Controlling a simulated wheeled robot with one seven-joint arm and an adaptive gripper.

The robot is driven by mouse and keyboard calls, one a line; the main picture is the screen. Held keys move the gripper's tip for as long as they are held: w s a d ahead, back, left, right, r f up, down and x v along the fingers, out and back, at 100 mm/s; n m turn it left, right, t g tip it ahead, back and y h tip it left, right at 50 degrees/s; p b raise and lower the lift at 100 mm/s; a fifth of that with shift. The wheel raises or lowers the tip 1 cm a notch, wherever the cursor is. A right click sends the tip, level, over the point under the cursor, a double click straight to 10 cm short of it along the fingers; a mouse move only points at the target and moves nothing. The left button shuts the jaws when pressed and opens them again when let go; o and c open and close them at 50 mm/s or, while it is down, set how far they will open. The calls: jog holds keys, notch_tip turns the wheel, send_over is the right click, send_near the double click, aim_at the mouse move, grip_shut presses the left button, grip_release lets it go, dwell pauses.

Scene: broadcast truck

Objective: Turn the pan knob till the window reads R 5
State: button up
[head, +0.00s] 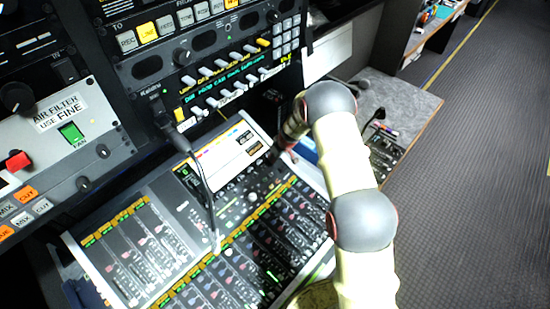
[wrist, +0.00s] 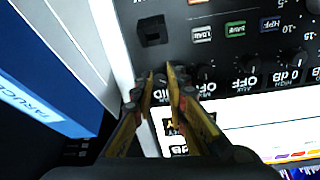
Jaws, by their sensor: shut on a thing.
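My gripper (wrist: 163,85) has its two yellow-and-black fingers closed at the end of a row of small black knobs on the mixing desk (head: 175,225). It is shut on the pan knob, which the fingertips almost wholly hide. In the wrist view the panel is upside down, and the knobs beside the grip have readouts of OFF and 0 dB. Two small dark windows (wrist: 203,125) with yellowish marks lie close to the fingers, partly covered by them; I cannot read them. In the head view my arm reaches to the desk's upper right, and the gripper is mostly hidden.
A pale screen strip (head: 225,152) runs along the desk's top. A thin gooseneck (head: 200,180) hangs over the desk. Rack panels with buttons (head: 205,60) rise behind. A blue box or binder (wrist: 45,85) stands close beside the gripper. The floor at right (head: 460,200) is clear.

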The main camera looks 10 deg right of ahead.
grip_shut()
jog(key=shift+m, duration=0.3)
jog(key=shift+m+b, duration=0.3)
jog(key=shift+m, duration=2.1)
jog(key=shift+m, duration=0.3)
jog(key=o, duration=0.7)
grip_release()
jog(key=shift+c, duration=0.2)
jog(key=shift+r, duration=0.15)
jog(key=v, duration=1.1)
jog(key=shift+r, duration=0.45)
